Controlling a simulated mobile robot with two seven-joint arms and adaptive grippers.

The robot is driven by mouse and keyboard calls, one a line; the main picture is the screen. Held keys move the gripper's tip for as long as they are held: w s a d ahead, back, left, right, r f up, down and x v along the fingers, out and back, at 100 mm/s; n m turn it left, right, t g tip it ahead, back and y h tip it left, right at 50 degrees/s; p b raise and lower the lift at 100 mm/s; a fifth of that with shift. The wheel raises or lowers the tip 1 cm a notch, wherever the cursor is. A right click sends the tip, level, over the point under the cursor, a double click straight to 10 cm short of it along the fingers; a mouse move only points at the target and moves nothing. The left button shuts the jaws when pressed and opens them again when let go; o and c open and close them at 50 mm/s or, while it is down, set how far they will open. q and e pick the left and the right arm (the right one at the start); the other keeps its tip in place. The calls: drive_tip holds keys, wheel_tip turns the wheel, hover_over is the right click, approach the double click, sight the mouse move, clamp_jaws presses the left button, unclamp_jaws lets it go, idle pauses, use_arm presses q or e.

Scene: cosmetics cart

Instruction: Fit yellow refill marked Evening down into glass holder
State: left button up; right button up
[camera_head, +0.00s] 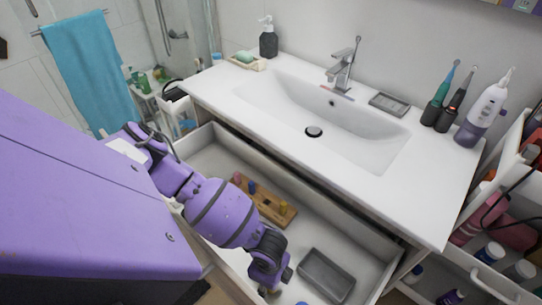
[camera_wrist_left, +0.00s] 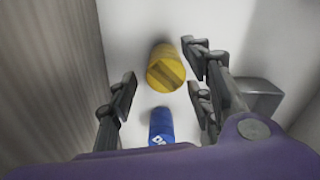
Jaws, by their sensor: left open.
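A yellow cylinder (camera_wrist_left: 166,68) shows in the left wrist view on a pale floor; I cannot read any mark on it. A blue cylinder (camera_wrist_left: 161,125) with white lettering is nearer the camera. My left gripper (camera_wrist_left: 166,92) is open, with its fingers on either side of the space around these two and nothing clearly held. In the head view my left gripper (camera_head: 268,285) reaches down into the open drawer, partly hidden by the arm. A blue object (camera_head: 302,303) shows at the bottom edge. I cannot make out a glass holder. My right gripper is not in view.
The drawer holds a wooden block (camera_head: 266,203) with pink, blue and yellow pieces, and a grey tray (camera_head: 326,276). A grey container (camera_wrist_left: 258,98) is right of the gripper. The countertop (camera_head: 400,185) overhangs the drawer's back. A cart (camera_head: 510,235) stands at right.

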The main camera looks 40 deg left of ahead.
use_arm(q)
drive_tip(key=shift+f, duration=0.45)
drive_tip(key=shift+c, duration=0.4)
drive_tip(key=c, duration=1.1)
